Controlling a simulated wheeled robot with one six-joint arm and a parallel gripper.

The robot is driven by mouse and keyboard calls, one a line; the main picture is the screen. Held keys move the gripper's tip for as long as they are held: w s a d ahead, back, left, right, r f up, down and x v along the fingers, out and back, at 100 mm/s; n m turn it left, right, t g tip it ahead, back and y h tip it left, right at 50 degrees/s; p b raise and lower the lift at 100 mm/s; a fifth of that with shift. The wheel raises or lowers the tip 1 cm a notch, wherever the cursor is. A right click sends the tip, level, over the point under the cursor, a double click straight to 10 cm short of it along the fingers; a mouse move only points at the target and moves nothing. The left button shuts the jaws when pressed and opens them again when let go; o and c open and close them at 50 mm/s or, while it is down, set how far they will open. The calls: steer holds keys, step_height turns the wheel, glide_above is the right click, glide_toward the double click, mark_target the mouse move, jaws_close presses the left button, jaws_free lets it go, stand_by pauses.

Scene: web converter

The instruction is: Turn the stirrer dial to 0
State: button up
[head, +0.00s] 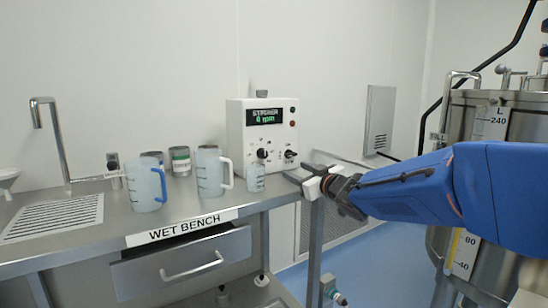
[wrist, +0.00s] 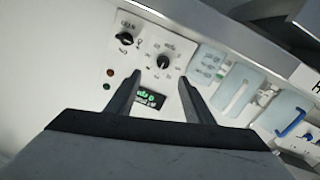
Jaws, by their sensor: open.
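The white stirrer unit (head: 246,135) stands on the wet bench, its display (head: 265,116) reading STIRRER and what looks like 0 rpm. Two black dials sit low on its face: a left one (head: 262,153) and a right one (head: 290,154). In the wrist view the panel is turned over; a dial ringed by scale marks (wrist: 164,62) lies just beyond my fingertips, and the other dial (wrist: 125,38) is further left. Its pointer reading is too small to tell. My gripper (wrist: 158,76) is open and empty, apart from the panel.
A small clear bottle (head: 255,179) stands before the unit. Jugs (head: 209,174) (head: 147,186) and jars (head: 180,160) stand left of it. A sink tap (head: 45,130) is further left. A steel tank (head: 515,115) stands on the right.

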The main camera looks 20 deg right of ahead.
mark_target(265, 156)
steer(key=shift+n+y, duration=0.4)
steer(key=shift+y, duration=0.3)
steer(key=x, duration=1.8)
steer(key=shift+w+a+r, duration=0.2)
steer(key=shift+w+r, duration=0.1)
steer(key=shift+r, duration=0.1)
steer(key=c, duration=1.1)
